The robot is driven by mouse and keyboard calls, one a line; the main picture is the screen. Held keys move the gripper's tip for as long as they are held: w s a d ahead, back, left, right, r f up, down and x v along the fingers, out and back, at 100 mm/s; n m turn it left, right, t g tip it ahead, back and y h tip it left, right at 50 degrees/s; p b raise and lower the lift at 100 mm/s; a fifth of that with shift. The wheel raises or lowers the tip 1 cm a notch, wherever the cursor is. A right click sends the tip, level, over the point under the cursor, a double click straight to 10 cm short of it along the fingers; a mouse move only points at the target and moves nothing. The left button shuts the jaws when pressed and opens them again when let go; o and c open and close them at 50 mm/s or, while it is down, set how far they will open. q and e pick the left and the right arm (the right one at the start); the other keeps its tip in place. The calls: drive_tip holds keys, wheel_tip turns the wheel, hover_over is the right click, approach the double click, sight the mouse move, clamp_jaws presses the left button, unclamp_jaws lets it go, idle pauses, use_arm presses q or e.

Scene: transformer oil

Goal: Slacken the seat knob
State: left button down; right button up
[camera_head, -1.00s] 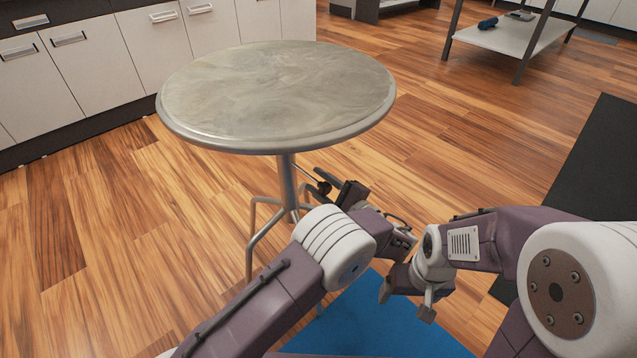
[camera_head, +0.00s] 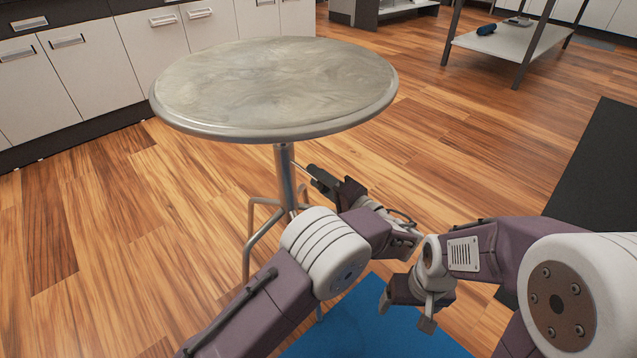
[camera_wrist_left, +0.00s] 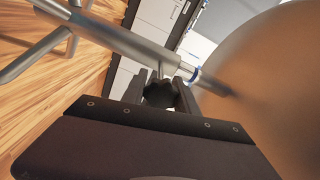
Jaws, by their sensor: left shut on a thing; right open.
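The stool has a round grey seat (camera_head: 270,85) on a metal column (camera_head: 286,180). The dark seat knob (camera_wrist_left: 160,94) shows in the left wrist view, on the column below the seat. My left gripper (camera_wrist_left: 160,90) has its two fingers on either side of the knob and is shut on it. In the head view my left gripper (camera_head: 318,176) is right of the column, under the seat's rim, and it hides the knob. My right gripper (camera_head: 405,306) is open and empty, low over the blue mat, away from the stool.
A blue mat (camera_head: 375,325) lies on the wood floor below my arms. White cabinets (camera_head: 80,75) stand behind the stool at the left. A shelf table (camera_head: 510,40) stands at the back right. A dark mat (camera_head: 600,165) lies at the right. The floor between is clear.

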use_arm(q)
drive_tip(key=shift+n, duration=0.5)
use_arm(e)
drive_tip(key=shift+f, duration=0.35)
use_arm(q)
drive_tip(key=c, duration=0.9)
unclamp_jaws()
drive_tip(key=shift+c, duration=0.2)
